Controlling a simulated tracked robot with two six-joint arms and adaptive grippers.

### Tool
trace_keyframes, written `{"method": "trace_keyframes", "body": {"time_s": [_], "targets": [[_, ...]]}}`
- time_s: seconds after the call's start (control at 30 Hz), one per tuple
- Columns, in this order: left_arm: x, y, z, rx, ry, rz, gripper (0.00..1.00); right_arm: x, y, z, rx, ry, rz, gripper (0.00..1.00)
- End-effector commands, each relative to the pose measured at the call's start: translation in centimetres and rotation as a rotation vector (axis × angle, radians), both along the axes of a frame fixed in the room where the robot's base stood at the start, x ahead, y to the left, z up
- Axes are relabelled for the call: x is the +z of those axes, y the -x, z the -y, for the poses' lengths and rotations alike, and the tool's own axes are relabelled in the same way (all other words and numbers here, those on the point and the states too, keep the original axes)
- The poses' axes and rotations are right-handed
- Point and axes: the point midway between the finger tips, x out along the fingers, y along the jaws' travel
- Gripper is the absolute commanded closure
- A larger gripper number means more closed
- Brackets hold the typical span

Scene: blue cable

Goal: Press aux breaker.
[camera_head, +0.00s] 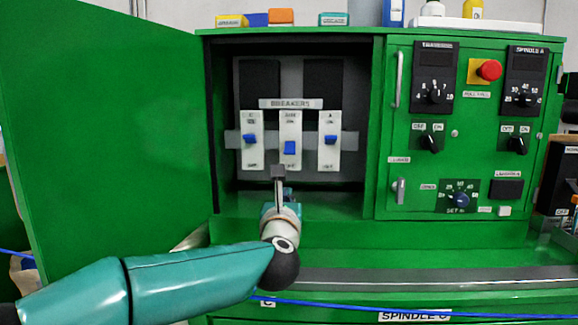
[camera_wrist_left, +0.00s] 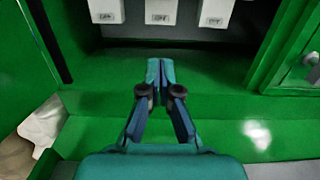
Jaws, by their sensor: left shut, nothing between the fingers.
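Three white breakers with blue toggles sit in a row inside the open green cabinet, under a "BREAKERS" label. The middle breaker (camera_head: 290,128) appears to be the aux one, though its label is too small to read surely; its blue toggle (camera_head: 290,148) sits lower than those of the left breaker (camera_head: 250,138) and right breaker (camera_head: 330,138). My left gripper (camera_head: 278,172) is shut and empty, just below and slightly left of the middle breaker in the head view. In the left wrist view the gripper (camera_wrist_left: 160,68) points at the cabinet, below the middle breaker's lower end (camera_wrist_left: 160,12). My right gripper is not in view.
The open cabinet door (camera_head: 110,130) fills the left side. A control panel (camera_head: 460,130) with knobs and a red button (camera_head: 489,70) is to the right. A green ledge (camera_wrist_left: 220,100) lies below the breakers. A blue cable (camera_head: 400,309) runs along the front.

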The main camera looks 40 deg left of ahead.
Motion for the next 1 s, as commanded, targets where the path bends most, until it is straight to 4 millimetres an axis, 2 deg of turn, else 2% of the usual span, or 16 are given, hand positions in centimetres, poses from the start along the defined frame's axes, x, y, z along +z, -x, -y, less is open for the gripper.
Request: {"method": "trace_keyframes", "body": {"time_s": [0.23,0.6,0.63,0.73,1.0], "targets": [[0.2,-2.1,-1.9,0.004,0.000,-0.003,1.00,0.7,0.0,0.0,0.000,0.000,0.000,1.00],[0.6,-7.7,-6.7,0.004,0.000,-0.004,1.00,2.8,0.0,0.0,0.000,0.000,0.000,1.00],[1.9,-7.6,-6.6,0.003,0.000,0.002,1.00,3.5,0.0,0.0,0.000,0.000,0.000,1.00],[3.2,-7.7,-6.7,0.002,0.000,0.001,1.00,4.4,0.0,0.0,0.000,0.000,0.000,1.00],[4.4,-8.0,-6.9,0.002,0.000,-0.001,1.00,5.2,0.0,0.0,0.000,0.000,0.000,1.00]]}}
